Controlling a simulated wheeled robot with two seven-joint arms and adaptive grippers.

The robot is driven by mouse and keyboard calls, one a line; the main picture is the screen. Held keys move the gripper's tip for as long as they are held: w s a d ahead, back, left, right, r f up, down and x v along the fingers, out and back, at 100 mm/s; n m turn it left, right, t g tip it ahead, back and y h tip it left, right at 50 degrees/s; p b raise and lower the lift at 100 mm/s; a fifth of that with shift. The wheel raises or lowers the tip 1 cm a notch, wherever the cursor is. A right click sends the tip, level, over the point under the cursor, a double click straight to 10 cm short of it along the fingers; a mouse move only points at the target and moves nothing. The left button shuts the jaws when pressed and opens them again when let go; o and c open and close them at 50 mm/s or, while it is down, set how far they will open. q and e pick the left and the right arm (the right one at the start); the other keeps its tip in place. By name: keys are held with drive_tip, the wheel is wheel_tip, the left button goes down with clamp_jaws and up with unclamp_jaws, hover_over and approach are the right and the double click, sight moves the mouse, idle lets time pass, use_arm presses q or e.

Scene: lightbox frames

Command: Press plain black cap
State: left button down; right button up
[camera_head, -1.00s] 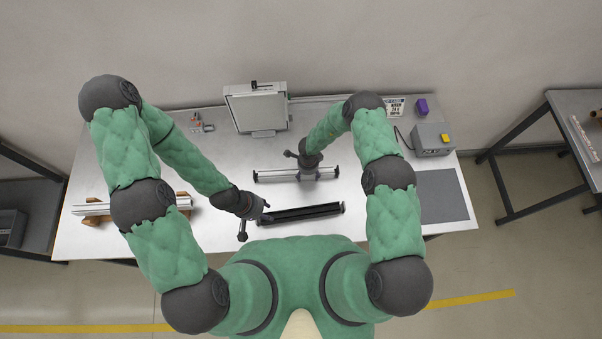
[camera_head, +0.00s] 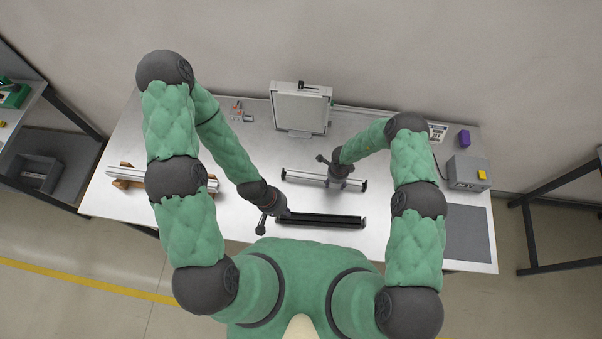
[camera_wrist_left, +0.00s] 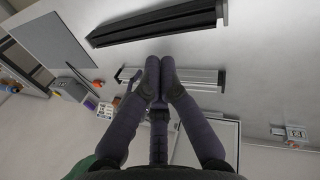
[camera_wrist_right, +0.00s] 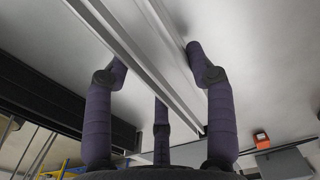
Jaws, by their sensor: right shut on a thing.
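A silver profile bar (camera_head: 308,178) lies across the middle of the table, with dark ends (camera_head: 284,174). It also shows in the left wrist view (camera_wrist_left: 200,81). My right gripper (camera_head: 340,181) is shut on this bar near its right half; in the right wrist view its fingers sit on both sides of the bar (camera_wrist_right: 150,50). A long black ridged bar (camera_head: 325,220) lies in front, nearer to me. My left gripper (camera_head: 280,211) is at its left end, fingertips together and empty in the left wrist view (camera_wrist_left: 160,66). I cannot tell a separate plain cap.
A framed panel (camera_head: 300,108) stands at the back. Small parts (camera_head: 240,113) lie left of it. A silver rail on wooden blocks (camera_head: 155,176) is at left.

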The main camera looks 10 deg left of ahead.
use_arm(q)
drive_tip(key=w+a+f+n, duration=0.4)
drive_tip(key=w+a+n, duration=0.3)
drive_tip(key=w, duration=0.3)
drive_tip(key=w+a+f+n, duration=0.4)
drive_tip(key=w+a+n, duration=0.4)
drive_tip(key=w, duration=0.3)
drive_tip(key=shift+a+f, duration=0.25)
drive_tip(key=shift+a, duration=0.55)
drive_tip(key=shift+f, duration=0.1)
drive_tip(key=x, duration=0.9)
drive_tip(key=shift+s+d, duration=0.15)
drive_tip(key=shift+d, duration=0.1)
drive_tip(key=d, duration=0.3)
drive_tip(key=shift+f, duration=0.3)
drive_tip(key=shift+d, duration=0.6)
